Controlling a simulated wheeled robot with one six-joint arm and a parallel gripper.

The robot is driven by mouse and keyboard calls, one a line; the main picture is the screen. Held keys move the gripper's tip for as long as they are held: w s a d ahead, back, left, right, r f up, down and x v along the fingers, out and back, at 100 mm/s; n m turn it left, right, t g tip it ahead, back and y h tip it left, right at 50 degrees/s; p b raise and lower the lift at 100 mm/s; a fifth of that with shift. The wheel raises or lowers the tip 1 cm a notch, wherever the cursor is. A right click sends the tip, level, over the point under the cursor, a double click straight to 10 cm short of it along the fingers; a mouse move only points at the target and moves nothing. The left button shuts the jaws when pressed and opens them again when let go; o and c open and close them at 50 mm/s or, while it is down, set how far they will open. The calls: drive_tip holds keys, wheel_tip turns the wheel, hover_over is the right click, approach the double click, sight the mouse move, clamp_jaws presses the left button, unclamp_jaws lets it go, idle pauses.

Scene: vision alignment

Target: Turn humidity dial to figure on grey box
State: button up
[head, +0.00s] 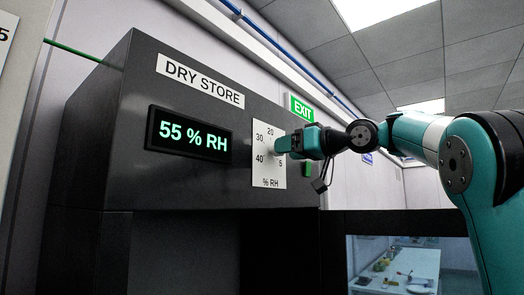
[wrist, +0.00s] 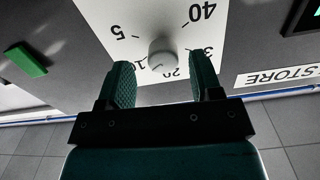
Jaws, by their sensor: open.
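The humidity dial is a pale round knob (wrist: 163,50) on a white scale plate (head: 268,172) marked 5, 20, 30, 40 and % RH, with 10 partly visible in the wrist view. The plate is on a dark grey cabinet (head: 90,165) labelled DRY STORE. A black display (head: 188,135) on it reads 55 % RH in green. My gripper (wrist: 162,72) is open, one finger on each side of the knob, with visible gaps. In the head view my gripper (head: 286,145) hides the knob. I cannot make out where the knob points.
A small green block (wrist: 26,60) is on the cabinet face beside the plate. A green EXIT sign (head: 301,109) is on the wall behind. A partly cut-off white sign (head: 6,30) at the upper left ends in what looks like a 5. A window (head: 395,264) shows below the arm.

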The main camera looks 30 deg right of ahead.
drive_tip(key=shift+w+a, duration=0.25)
drive_tip(key=shift+w, duration=0.45)
drive_tip(key=shift+a, duration=0.1)
drive_tip(key=shift+a, duration=0.1)
drive_tip(key=c, duration=0.9)
drive_tip(key=shift+n+b, duration=0.35)
drive_tip(key=shift+n, duration=0.05)
drive_tip(key=n+b, duration=0.7)
drive_tip(key=n, duration=1.6)
drive_tip(key=shift+w, duration=0.1)
